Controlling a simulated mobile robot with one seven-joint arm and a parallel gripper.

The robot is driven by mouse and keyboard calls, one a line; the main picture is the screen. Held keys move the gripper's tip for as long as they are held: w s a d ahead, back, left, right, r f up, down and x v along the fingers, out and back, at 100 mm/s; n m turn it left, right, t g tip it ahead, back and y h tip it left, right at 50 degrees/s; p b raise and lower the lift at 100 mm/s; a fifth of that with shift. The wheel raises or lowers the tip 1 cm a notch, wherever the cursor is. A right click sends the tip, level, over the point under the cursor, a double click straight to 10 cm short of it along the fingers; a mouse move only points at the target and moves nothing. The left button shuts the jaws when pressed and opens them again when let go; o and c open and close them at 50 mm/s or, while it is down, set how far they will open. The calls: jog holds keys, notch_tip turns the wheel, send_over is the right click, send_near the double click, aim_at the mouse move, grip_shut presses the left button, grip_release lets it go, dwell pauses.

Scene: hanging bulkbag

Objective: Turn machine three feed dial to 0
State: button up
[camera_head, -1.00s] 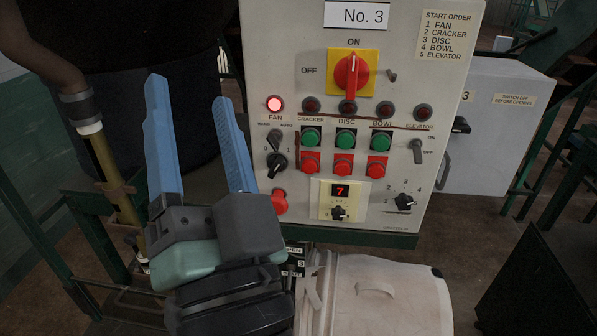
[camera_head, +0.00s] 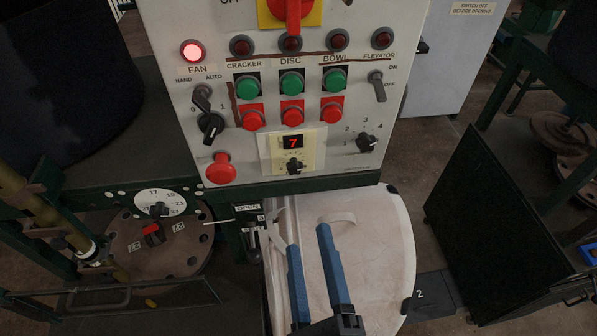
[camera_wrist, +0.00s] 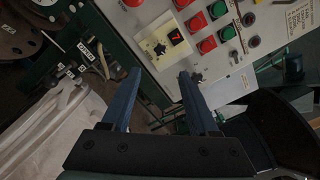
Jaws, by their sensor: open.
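The feed dial (camera_head: 294,167) is a small black knob on a cream plate, below a display (camera_head: 292,143) showing a red 7. It sits low on the grey No. 3 control panel (camera_head: 370,105). In the wrist view the dial (camera_wrist: 160,50) shows beyond the gap between my fingers. My gripper (camera_head: 308,240) is open and empty, its two blue fingers apart. In the head view it appears below the panel, over the white drum-like cover. In the wrist view (camera_wrist: 160,74) nothing lies between the fingers, and they appear short of the panel.
A black four-position knob (camera_head: 366,143) is right of the dial; in the wrist view it appears near my right fingertip. A red mushroom button (camera_head: 221,169) is at the panel's lower left. The white cover (camera_head: 385,235) and an OPEN lever (camera_head: 253,240) lie below the panel.

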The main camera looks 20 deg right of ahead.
aim_at(296, 171)
jog(key=p+x, duration=0.3)
jog(key=x, duration=0.7)
jog(key=shift+w+d, duration=0.1)
jog(key=shift+w, duration=0.3)
jog(key=shift+w+d, duration=0.2)
jog(key=shift+w, duration=0.5)
grip_shut()
